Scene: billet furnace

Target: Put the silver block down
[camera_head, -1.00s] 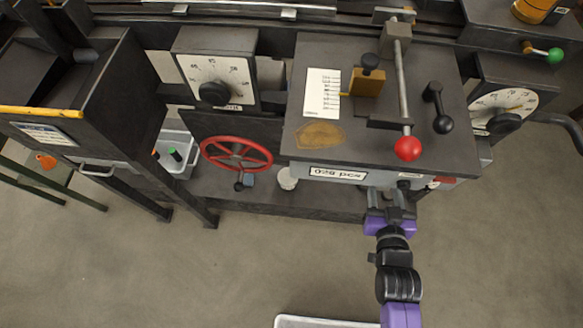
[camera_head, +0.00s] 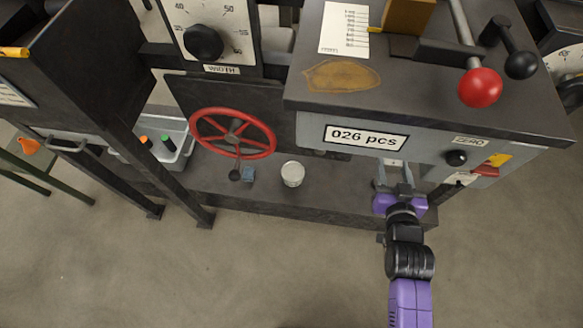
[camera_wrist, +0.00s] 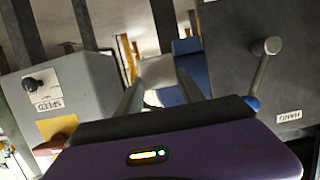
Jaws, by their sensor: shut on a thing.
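The silver block (camera_wrist: 158,72) shows in the wrist view as a pale grey piece between my two finger tips. My gripper (camera_wrist: 160,88) is shut on it. In the head view my gripper (camera_head: 393,176) is below the right part of the machine's front panel, above the dark lower shelf. There the block is too small and too hidden to make out clearly. I cannot tell whether it touches anything below.
The dark lower shelf (camera_head: 335,190) holds a white can (camera_head: 292,174) and a small blue block (camera_head: 248,175). A red handwheel (camera_head: 233,133) is to the left. The counter box reading 026 pcs (camera_head: 366,137) overhangs the shelf. A grey bin (camera_head: 180,150) stands at left.

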